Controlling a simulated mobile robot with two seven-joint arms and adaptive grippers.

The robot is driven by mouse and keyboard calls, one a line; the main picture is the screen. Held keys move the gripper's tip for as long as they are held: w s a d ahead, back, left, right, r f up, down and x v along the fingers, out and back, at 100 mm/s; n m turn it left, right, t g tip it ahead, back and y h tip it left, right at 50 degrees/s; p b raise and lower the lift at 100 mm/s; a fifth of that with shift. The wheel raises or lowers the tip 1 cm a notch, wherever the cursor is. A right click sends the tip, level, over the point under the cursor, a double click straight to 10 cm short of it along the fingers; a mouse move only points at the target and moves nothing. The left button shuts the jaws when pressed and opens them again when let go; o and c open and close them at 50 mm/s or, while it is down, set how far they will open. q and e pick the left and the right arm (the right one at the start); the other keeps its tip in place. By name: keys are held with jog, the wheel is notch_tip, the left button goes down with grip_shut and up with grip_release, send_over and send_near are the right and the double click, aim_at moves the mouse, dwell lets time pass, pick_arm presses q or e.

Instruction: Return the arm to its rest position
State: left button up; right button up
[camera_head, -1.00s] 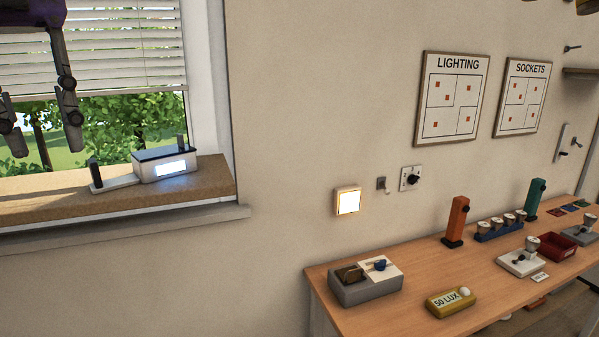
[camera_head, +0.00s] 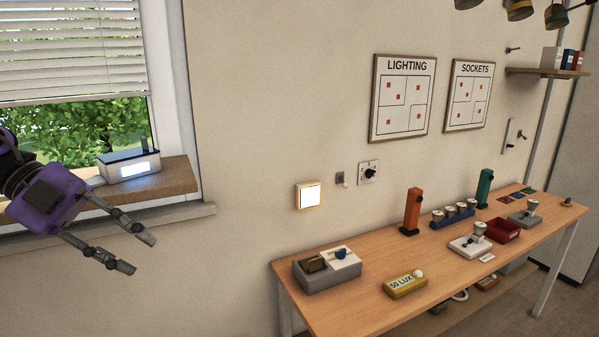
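My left gripper (camera_head: 144,253) shows at the left of the head view, in front of the wall below the window sill. Its purple body is at the left edge, and its two dark fingers point to the lower right. The fingers are spread apart with nothing between them. It is clear of the workbench (camera_head: 365,297). My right gripper is not in view.
The window sill (camera_head: 172,186) holds a lit white device (camera_head: 130,167) behind my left arm. A lit square panel (camera_head: 309,195) is on the wall. The bench carries a grey box (camera_head: 325,280), a yellow 50 LUX block (camera_head: 405,285) and orange (camera_head: 411,212) and teal (camera_head: 484,188) posts.

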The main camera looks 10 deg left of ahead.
pick_arm(q)
notch_tip(320, 180, down, 29)
jog(key=s+a+n+t+y+p, duration=0.1)
jog(key=s+n+t+y+p, duration=0.1)
jog(key=n+t, duration=1.2)
jog(key=s+d+f+n+g+y, duration=0.3)
jog(key=s+d+f+n+y, duration=0.1)
jog(key=s+f, duration=0.6)
jog(key=s+d+f+n+g+y+p, duration=0.1)
jog(key=s+d+f+n+g+y, duration=0.2)
jog(key=s+d+f+n, duration=0.3)
jog(key=s+f+n, duration=0.1)
jog(key=s+f, duration=0.4)
jog(key=f, duration=0.1)
jog(key=shift+s+d+n+y, duration=0.3)
jog(key=shift+n+y, duration=0.1)
